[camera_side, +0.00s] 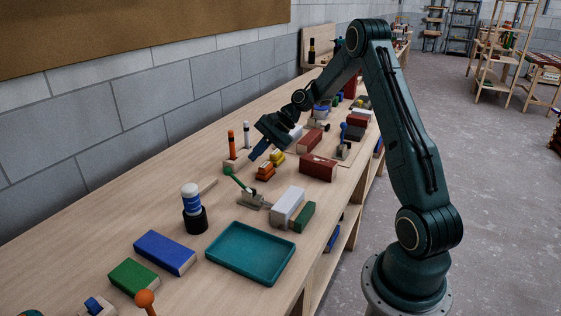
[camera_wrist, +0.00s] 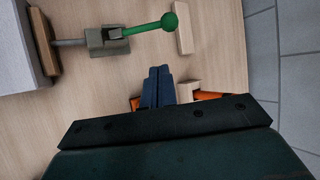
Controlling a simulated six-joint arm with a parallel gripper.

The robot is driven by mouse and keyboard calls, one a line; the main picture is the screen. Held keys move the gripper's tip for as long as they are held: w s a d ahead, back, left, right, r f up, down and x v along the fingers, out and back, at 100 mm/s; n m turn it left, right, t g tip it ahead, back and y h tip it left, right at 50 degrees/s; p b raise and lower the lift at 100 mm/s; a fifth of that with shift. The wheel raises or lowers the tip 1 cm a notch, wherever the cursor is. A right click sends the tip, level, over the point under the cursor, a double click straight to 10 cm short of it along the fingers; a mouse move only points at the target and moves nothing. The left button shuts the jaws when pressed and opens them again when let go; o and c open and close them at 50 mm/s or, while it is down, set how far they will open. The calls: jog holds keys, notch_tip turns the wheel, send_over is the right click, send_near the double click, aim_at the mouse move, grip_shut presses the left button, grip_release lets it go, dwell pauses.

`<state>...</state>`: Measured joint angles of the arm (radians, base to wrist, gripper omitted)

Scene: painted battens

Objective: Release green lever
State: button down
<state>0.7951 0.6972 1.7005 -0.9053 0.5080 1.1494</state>
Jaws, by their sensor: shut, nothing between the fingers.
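The green lever (camera_side: 236,178) has a round ball end and rises at a slant from a small grey clamp base (camera_side: 252,200) on the bench. In the wrist view the lever (camera_wrist: 150,26) reaches right from the grey base (camera_wrist: 107,42). A rod runs left from the base to the brown end of a pale grey block (camera_wrist: 18,50), which also shows in the side view (camera_side: 288,205). My gripper (camera_side: 254,156) is above the bench, behind the lever and apart from it. Its dark blue fingers (camera_wrist: 160,70) are together and empty.
Orange and yellow blocks (camera_side: 265,171) lie close to my gripper. A thin wooden strip (camera_wrist: 183,27) lies by the lever's ball. A red block (camera_side: 318,167) lies right.

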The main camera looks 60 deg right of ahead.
aim_at(237, 181)
jog(key=shift+d+f, duration=0.2)
jog(key=shift+f, duration=0.05)
dwell(0.3)
jog(key=x, duration=1)
jog(key=shift+r, duration=0.1)
jog(key=shift+s+a+r, duration=0.4)
jog(key=shift+s+r, duration=0.1)
jog(key=shift+r, duration=0.25)
jog(key=shift+s+a+r, duration=0.4)
jog(key=shift+s+r, duration=0.1)
jog(key=shift+r, duration=0.25)
